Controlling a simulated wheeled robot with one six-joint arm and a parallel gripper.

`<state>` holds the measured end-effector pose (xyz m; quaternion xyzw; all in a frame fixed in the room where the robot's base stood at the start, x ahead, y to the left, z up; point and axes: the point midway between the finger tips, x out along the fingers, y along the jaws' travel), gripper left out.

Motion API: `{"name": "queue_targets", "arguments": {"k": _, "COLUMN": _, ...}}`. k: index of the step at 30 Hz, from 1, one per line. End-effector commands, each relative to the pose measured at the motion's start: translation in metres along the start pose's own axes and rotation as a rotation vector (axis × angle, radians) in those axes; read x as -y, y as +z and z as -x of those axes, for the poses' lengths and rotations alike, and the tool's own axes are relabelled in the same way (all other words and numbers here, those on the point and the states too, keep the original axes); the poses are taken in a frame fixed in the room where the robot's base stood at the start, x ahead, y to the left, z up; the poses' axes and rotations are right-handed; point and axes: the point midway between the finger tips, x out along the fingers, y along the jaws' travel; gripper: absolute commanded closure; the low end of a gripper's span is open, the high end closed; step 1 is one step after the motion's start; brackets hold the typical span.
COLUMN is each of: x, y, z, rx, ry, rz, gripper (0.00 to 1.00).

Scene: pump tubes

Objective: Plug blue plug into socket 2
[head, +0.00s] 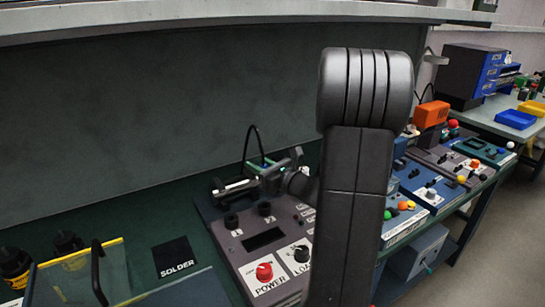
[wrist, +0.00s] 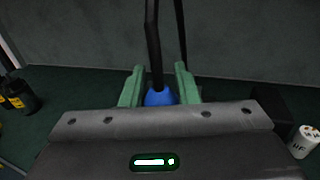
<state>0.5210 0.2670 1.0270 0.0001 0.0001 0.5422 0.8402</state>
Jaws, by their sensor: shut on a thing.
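The blue plug (wrist: 159,97) sits between the two green fingers of my gripper (wrist: 159,86) in the wrist view. The fingers are shut on it, and a black cable (wrist: 153,45) rises from it. In the head view my gripper (head: 262,163) is over the far part of a grey-purple panel (head: 236,246), partly hidden by my arm. Two dark round sockets (head: 231,220) show on the panel, below and in front of the gripper. Their numbers are not readable, so I cannot tell which is socket 2.
The panel carries a red POWER knob (head: 264,271) and a black LOAD knob (head: 301,253). A black SOLDER mat (head: 175,257) lies to its left. Dark bottles (head: 15,266) stand at the far left. Blue panels with coloured knobs (head: 403,206) continue to the right. A wall stands behind.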

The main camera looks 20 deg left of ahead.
Motion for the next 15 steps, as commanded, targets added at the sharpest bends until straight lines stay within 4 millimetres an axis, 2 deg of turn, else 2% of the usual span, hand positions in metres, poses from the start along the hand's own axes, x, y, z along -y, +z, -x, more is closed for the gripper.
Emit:
{"name": "queue_targets", "arguments": {"k": 10, "x": 0.001, "y": -0.001, "z": 0.000, "rx": 0.000, "ry": -0.003, "rz": 0.001, "gripper": 0.95}}
{"name": "queue_targets", "arguments": {"k": 15, "x": 0.001, "y": -0.011, "z": 0.000, "rx": 0.000, "ry": -0.004, "rz": 0.000, "gripper": 0.95}}
